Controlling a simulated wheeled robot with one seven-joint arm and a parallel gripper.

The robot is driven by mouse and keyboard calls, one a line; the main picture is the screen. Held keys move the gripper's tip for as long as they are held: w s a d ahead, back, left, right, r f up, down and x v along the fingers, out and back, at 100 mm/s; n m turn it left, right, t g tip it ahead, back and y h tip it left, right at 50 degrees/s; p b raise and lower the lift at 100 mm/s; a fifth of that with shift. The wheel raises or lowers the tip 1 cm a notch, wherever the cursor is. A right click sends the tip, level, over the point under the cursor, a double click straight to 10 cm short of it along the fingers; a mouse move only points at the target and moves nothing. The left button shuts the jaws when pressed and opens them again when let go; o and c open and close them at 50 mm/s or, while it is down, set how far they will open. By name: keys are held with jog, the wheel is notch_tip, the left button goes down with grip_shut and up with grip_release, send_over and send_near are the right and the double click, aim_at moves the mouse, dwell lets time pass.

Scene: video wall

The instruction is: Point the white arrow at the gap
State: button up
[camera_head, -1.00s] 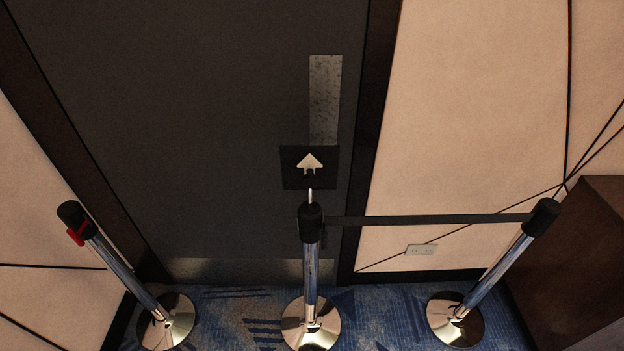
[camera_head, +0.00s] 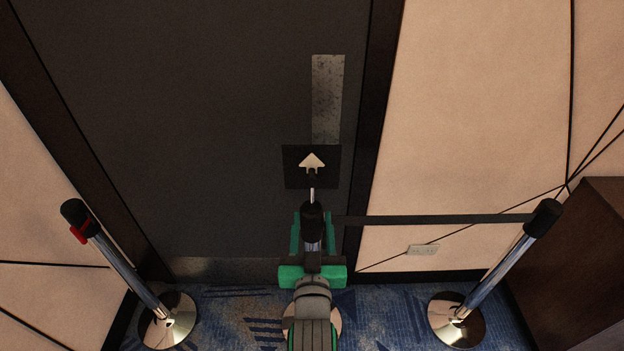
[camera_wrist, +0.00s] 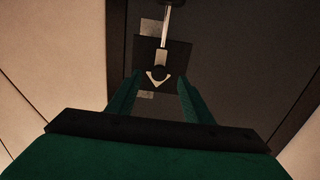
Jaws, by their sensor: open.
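The white arrow (camera_head: 312,161) is on a black square sign (camera_head: 327,178) on a thin rod above the middle post (camera_head: 312,222). It points up in the head view. In the wrist view the arrow (camera_wrist: 158,80) points down, between my fingertips. A black belt (camera_head: 435,219) joins the middle post to the right post (camera_head: 543,219). The space between the middle post and the left post (camera_head: 77,213) has no belt. My gripper (camera_head: 312,214) is open, its green fingers appearing on either side of the middle post's top; whether they touch it cannot be told.
A dark door (camera_head: 200,120) with a metal plate (camera_head: 327,98) stands behind the posts. A dark wooden cabinet (camera_head: 575,265) is at the right. The left post has a red piece (camera_head: 79,233) near its top. Blue patterned carpet (camera_head: 245,305) shows between the round bases.

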aim_at(312, 182)
jog(key=w, duration=0.4)
jog(key=w+r, duration=0.1)
jog(key=w, duration=0.3)
jog(key=w+r, duration=0.1)
jog(key=w, duration=0.3)
jog(key=shift+w+r, duration=0.2)
jog(key=shift+r, duration=0.05)
jog(key=c, duration=1)
